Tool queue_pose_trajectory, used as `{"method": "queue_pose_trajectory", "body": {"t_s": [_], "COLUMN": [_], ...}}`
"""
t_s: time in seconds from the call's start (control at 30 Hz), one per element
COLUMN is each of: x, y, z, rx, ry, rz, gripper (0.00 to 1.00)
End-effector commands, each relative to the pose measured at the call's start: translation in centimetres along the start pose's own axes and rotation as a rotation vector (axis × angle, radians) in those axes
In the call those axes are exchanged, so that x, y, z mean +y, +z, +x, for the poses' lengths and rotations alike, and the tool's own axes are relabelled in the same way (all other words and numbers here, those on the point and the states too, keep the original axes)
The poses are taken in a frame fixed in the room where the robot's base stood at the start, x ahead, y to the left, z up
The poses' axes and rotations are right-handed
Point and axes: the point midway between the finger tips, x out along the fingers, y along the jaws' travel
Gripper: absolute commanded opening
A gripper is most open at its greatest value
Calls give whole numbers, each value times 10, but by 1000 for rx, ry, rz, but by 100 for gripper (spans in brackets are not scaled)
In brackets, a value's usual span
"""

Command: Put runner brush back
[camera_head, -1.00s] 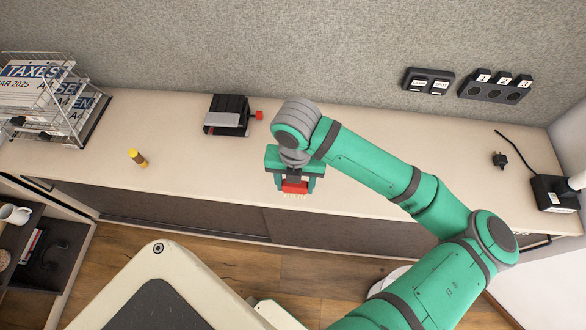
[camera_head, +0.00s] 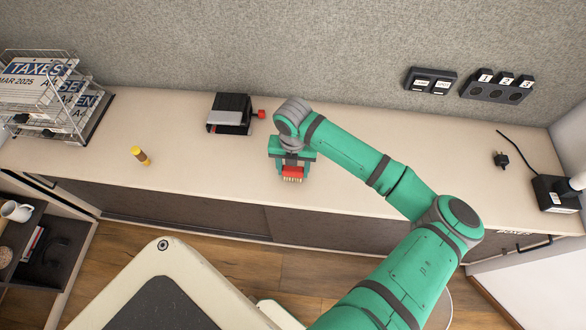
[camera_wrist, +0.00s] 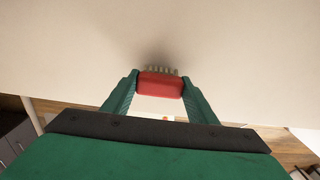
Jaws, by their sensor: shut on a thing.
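The runner brush is a small red block with pale bristles (camera_head: 292,173). My gripper (camera_head: 291,171) is shut on it, above the front part of the long pale counter (camera_head: 200,175). In the wrist view the red brush (camera_wrist: 160,86) sits between the two green fingertips, with its bristles pointing away from my gripper, toward the pale counter surface. I cannot tell whether the bristles touch the counter. No holder that is plainly the brush's place can be told.
A black and grey device with a red knob (camera_head: 230,114) stands left of my gripper. A yellow and brown cylinder (camera_head: 141,156) stands further left. Wire trays with papers (camera_head: 45,90) are at the far left. A black plug (camera_head: 501,160) lies at right. The counter between is clear.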

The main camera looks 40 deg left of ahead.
Motion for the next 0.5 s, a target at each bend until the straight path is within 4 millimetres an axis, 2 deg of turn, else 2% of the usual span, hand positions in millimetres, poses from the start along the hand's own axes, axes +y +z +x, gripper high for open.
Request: {"method": "queue_pose_trajectory", "body": {"t_s": [0.07, 0.43, 0.47, 0.5], "x": [0, 0, 0, 0], "y": [0, 0, 0, 0], "z": [6, 10, 9, 9], "rx": [0, -1, -1, -1], "ry": [1, 1, 1, 1], "rz": [0, 0, -1, -1], "gripper": [24, 24, 60, 69]}}
